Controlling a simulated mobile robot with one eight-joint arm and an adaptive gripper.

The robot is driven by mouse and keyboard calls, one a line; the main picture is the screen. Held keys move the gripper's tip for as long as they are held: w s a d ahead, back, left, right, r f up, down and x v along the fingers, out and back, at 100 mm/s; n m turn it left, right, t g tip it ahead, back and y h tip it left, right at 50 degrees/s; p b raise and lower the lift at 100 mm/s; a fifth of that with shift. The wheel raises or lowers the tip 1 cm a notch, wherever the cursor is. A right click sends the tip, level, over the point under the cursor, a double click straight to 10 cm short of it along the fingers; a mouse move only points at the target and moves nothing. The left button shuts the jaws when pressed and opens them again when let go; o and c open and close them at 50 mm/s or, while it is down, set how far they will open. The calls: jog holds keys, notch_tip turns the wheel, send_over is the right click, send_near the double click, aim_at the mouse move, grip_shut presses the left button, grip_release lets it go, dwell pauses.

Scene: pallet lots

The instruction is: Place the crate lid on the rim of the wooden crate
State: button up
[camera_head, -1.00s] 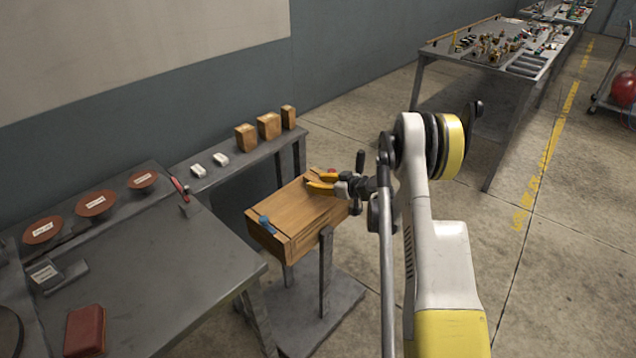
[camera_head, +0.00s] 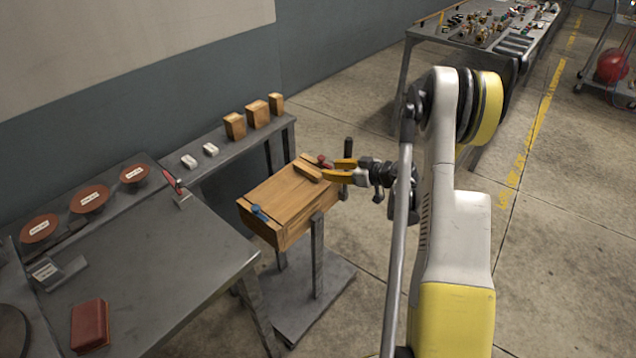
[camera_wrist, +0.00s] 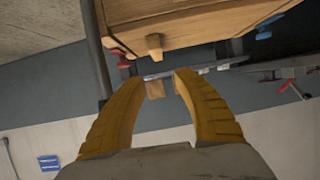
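The wooden crate (camera_head: 297,232) stands on a grey metal stand. The flat wooden crate lid (camera_head: 280,200) lies across its top and looks level, though small gaps at the rim cannot be judged. A wooden handle bar (camera_head: 308,172) crosses the lid near its right end. My gripper (camera_head: 331,169) is open and empty, just right of the handle and apart from it. In the wrist view, my spread yellow fingers (camera_wrist: 161,76) hold nothing; the handle end (camera_wrist: 155,46) shows beyond the tips, with the lid and crate (camera_wrist: 190,22) above it.
A blue clamp (camera_head: 259,212) sits at the crate's left end and a red knob (camera_head: 322,160) at its far right. A grey workbench (camera_head: 150,265) stands left; a narrow shelf (camera_head: 225,160) with wooden blocks is behind. Floor to the right is open.

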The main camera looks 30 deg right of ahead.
jog(key=s+a+r+m+g+h, duration=0.1)
jog(key=s+a+r+g, duration=0.15)
jog(key=a+r, duration=0.55)
jog(key=s+a+r+m+g, duration=0.15)
jog(key=s+a+r, duration=0.25)
jog(key=a+r, duration=0.45)
jog(key=s+a+r+h, duration=0.1)
jog(key=s+a, duration=0.2)
jog(key=s, duration=0.4)
jog(key=s+a+r+m+h, duration=0.1)
jog(key=s+a, duration=0.2)
jog(key=s, duration=0.5)
jog(key=s+a+r+g+h, duration=0.1)
jog(key=s+a+r+h, duration=0.1)
jog(key=s, duration=0.5)
jog(key=shift+s+a, duration=0.2)
jog(key=shift+a, duration=0.2)
jog(key=shift+m, duration=0.25)
